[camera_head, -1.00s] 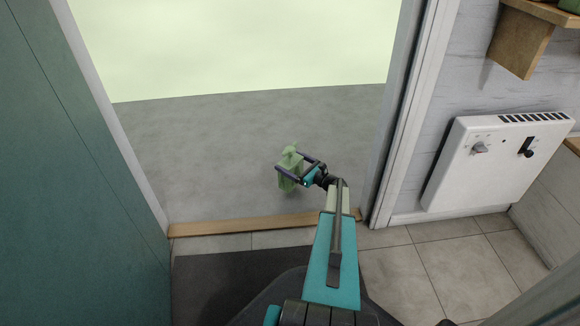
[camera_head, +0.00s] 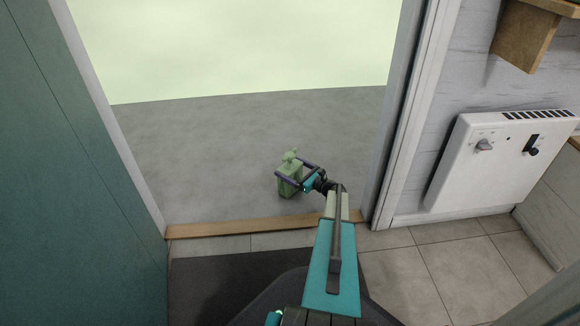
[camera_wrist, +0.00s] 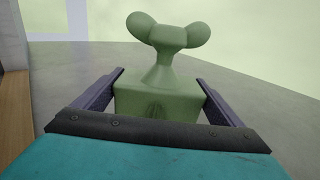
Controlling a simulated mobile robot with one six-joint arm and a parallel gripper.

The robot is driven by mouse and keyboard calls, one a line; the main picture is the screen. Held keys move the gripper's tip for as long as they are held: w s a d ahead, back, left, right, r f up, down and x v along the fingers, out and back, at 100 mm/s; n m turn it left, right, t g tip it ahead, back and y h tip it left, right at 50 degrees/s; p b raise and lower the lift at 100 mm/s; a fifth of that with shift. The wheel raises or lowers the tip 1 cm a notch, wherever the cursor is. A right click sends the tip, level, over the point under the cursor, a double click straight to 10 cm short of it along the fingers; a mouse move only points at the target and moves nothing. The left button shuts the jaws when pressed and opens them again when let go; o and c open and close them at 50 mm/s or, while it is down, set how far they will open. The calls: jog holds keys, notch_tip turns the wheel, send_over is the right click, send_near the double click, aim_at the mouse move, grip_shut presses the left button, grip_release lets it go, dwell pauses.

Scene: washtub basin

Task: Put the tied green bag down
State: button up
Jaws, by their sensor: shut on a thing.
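The tied green bag (camera_head: 290,180) is a boxy pale green shape with a knotted top. It is out past the doorway, over the grey floor. My gripper (camera_head: 291,173) is shut on it, one finger along each side. In the wrist view the bag (camera_wrist: 160,100) stands upright between the two dark fingers, its two-lobed knot at the top. The bag's underside is hidden in the wrist view. I cannot tell for sure whether it touches the floor.
A wooden threshold strip (camera_head: 265,227) crosses the doorway under my arm. A teal door (camera_head: 75,180) stands at left, and a white wall heater (camera_head: 497,160) hangs at right. The grey floor outside (camera_head: 200,150) is clear around the bag.

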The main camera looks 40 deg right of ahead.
jog(key=o, duration=1.7)
jog(key=shift+f, duration=0.1)
jog(key=shift+s+r, duration=0.15)
jog(key=shift+r, duration=0.15)
jog(key=shift+s+p, duration=0.3)
jog(key=shift+p, duration=0.05)
jog(key=shift+s+d+f+p, duration=0.15)
jog(key=shift+s+p, duration=0.75)
jog(key=shift+s, duration=0.95)
jog(key=shift+s+d+r+p, duration=0.15)
jog(key=shift+s+p, duration=0.75)
jog(key=shift+s, duration=0.9)
jog(key=shift+s+d+f+p, duration=0.15)
jog(key=shift+s+p, duration=0.75)
jog(key=shift+s, duration=0.95)
